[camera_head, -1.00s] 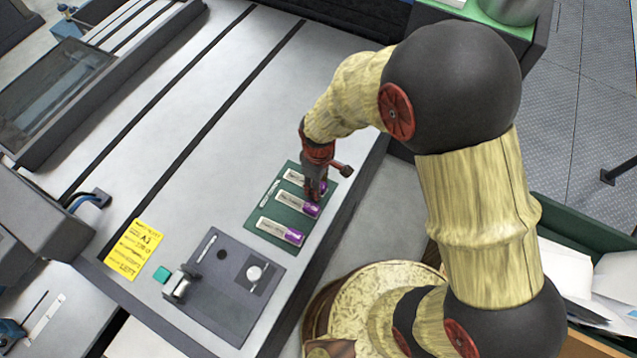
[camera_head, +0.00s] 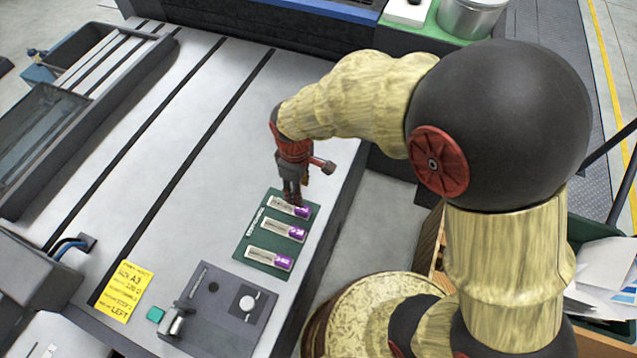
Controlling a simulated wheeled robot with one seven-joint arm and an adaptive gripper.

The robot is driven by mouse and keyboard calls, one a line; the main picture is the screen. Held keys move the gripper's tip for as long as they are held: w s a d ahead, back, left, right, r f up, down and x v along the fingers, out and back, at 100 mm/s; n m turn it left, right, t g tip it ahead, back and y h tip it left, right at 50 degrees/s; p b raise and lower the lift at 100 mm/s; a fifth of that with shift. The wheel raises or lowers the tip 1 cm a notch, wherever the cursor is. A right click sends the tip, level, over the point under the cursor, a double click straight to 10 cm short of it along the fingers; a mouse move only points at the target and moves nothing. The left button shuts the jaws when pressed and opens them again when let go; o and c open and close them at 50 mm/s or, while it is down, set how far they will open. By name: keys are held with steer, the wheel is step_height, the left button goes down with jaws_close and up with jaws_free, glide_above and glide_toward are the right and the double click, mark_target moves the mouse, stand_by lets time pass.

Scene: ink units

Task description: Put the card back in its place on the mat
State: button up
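The green mat (camera_head: 243,248) lies on the grey bench near its right edge. Three white cards with purple ends lie on it in a column: a top card (camera_head: 279,203), a middle card (camera_head: 275,225) and a bottom card (camera_head: 262,255). All three look flat and roughly parallel. My gripper (camera_head: 292,201) points down at the top card and covers part of it. Its fingers look close together; whether they touch or grip the card I cannot tell.
A dark plate (camera_head: 232,304) with a metal clamp (camera_head: 176,322) and a round knob (camera_head: 247,303) lies below the mat. The bench left of the mat is clear.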

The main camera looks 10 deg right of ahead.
steer(key=s+d+r+m+t, duration=0.2)
steer(key=s+d+r+m, duration=0.4)
steer(key=r, duration=0.6)
steer(key=s+d+r+m+t, duration=0.3)
steer(key=s+d+r+m, duration=0.3)
steer(key=d+r, duration=0.5)
steer(key=shift+d+r+t, duration=0.25)
steer(key=shift+r+t, duration=0.05)
steer(key=shift+r, duration=0.35)
